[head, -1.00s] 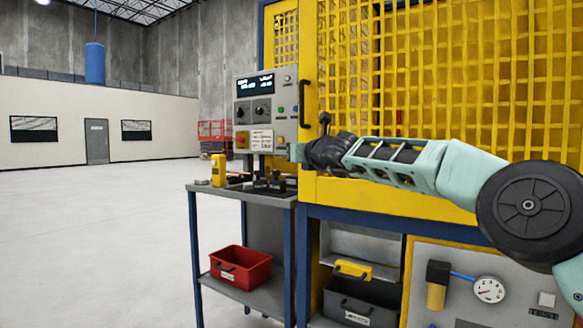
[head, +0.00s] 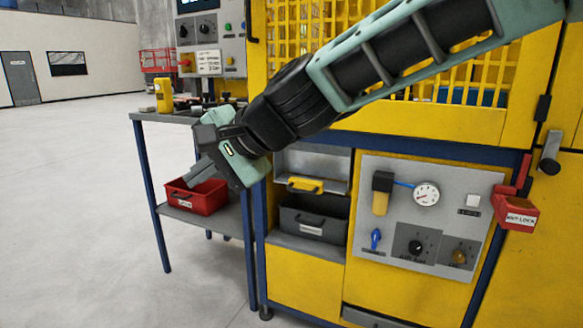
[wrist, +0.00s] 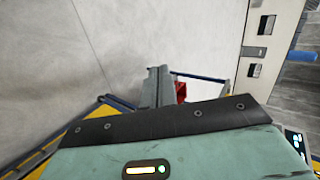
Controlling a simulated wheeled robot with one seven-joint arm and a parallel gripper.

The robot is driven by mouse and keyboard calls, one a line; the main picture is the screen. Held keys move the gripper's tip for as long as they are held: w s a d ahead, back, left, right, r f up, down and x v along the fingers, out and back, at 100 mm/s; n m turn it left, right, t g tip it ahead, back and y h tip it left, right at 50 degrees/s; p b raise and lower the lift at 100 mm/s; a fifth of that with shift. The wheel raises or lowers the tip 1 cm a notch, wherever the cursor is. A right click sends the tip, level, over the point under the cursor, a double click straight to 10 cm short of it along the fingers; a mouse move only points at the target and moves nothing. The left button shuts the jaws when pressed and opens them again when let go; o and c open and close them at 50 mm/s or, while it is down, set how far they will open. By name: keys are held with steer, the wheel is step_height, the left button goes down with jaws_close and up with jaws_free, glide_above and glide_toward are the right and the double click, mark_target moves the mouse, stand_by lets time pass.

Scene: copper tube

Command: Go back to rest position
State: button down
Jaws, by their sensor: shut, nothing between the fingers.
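My gripper (head: 197,179) hangs at the end of my arm, in front of the side table and the yellow machine in the head view. Its fingers point down and left, appear together, and hold nothing. They overlap the red bin in the picture; I cannot tell the gap in depth. In the wrist view the closed fingers (wrist: 156,88) show above the gripper body, with pale floor beyond them. My forearm runs from the upper right down to the gripper.
A red bin (head: 211,198) sits on the lower shelf of the side table (head: 160,117). The yellow machine (head: 303,290) fills the right, with a gauge panel (head: 450,188) and a red lock box (head: 515,215). Open floor (head: 80,200) lies at left.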

steer(key=s+d+f+n+g+h, duration=0.1)
steer(key=s+d+f+n+h, duration=0.25)
steer(key=s+d+f, duration=0.45)
steer(key=s+d+f+n+g+h, duration=0.1)
steer(key=s+d+f+n+h, duration=0.25)
steer(key=s+d, duration=0.55)
steer(key=s+d+f+n+g+h, duration=0.2)
steer(key=s+d+f+n, duration=0.3)
steer(key=d, duration=0.6)
step_height(320, 180, up, 24)
steer(key=p, duration=2.4)
steer(key=shift+d+m+h+p, duration=0.25)
steer(key=shift+m+h+p, duration=0.05)
steer(key=shift+m+p, duration=0.1)
